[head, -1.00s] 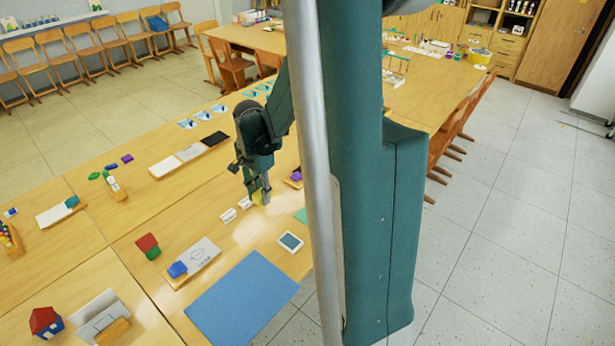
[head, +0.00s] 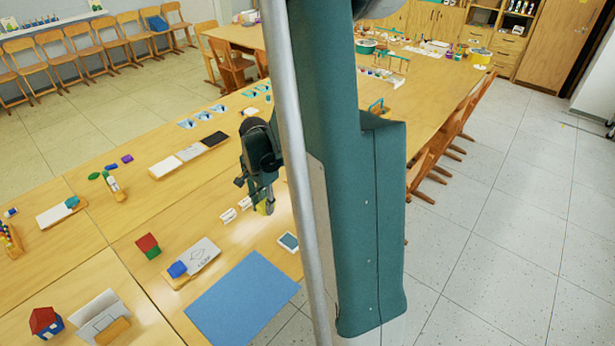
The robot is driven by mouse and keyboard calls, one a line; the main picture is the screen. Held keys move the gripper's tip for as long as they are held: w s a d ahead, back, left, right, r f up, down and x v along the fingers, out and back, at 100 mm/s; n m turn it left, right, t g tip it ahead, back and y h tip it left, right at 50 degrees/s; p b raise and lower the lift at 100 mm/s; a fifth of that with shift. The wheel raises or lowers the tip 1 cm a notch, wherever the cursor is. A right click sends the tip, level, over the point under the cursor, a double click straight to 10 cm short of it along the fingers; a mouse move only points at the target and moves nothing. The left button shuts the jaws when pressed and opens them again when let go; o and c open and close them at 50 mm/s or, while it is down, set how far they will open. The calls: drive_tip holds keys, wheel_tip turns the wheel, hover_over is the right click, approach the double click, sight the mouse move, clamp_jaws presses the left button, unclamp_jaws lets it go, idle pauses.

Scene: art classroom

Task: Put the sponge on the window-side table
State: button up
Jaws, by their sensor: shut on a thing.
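My gripper (head: 265,200) hangs fingers-down over the right part of the near table (head: 140,230). It is shut on a small yellow thing, the sponge (head: 263,208), of which only a little shows below and between the fingers. I cannot tell whether the sponge touches the tabletop or is just above it. Another long wooden table (head: 440,85) stands behind on the right, and one more table (head: 240,36) stands at the back. No window shows, so I cannot tell which table is window-side.
White cards (head: 228,215) lie left of my gripper. A blue mat (head: 242,298), a tablet-like item (head: 288,241) and a board with a blue block (head: 190,262) lie in front. Chairs (head: 432,160) line the right-hand table. The floor at the right is clear.

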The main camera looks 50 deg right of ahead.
drive_tip(key=b, duration=0.1)
hover_over(268, 229)
drive_tip(key=shift+f, duration=3.15)
drive_tip(key=shift+f+b, duration=0.65)
drive_tip(key=shift+f, duration=1.2)
drive_tip(key=shift+f, duration=0.2)
drive_tip(key=o, duration=0.7)
drive_tip(key=shift+r, duration=0.25)
